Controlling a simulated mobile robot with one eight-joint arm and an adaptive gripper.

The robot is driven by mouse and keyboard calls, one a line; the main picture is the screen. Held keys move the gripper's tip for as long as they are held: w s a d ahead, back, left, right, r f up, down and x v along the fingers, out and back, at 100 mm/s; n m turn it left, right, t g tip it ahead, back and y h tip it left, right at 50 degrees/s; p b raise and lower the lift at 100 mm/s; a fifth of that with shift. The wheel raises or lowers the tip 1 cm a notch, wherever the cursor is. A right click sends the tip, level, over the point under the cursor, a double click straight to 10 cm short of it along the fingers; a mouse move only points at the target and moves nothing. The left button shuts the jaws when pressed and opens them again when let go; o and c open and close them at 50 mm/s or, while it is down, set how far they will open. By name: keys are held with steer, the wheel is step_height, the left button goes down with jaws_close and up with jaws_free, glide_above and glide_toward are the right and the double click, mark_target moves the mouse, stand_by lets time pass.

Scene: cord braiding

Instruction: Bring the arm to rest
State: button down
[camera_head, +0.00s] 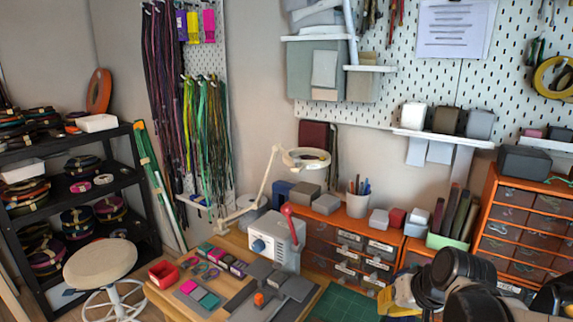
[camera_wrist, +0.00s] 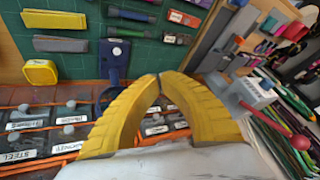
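My gripper (camera_wrist: 159,77) shows in the wrist view as two curved yellow fingers whose tips meet. It is shut, and I see nothing held between the tips. Behind the fingers lie a green cutting mat (camera_wrist: 75,62) and a dark blue tool (camera_wrist: 114,58), apart from the fingers as far as I can tell. In the head view my dark arm is folded low at the right edge, with yellow parts beside it. The fingertips cannot be made out there.
A wooden bench holds a grey machine with a red handle (camera_head: 277,238), a ring lamp (camera_head: 306,159) and small coloured items. Orange drawer units (camera_head: 522,225) stand at the right. A black shelf (camera_head: 95,180) and a round stool (camera_head: 100,263) are at the left.

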steer(key=s+a+r+h, duration=0.1)
steer(key=s+a+r, duration=0.1)
steer(key=s, duration=0.5)
steer(key=s+a+r+n+t+h, duration=0.1)
steer(key=s+a+r, duration=0.1)
steer(key=s, duration=0.5)
steer(key=shift+r+n, duration=0.3)
steer(key=shift+r, duration=0.4)
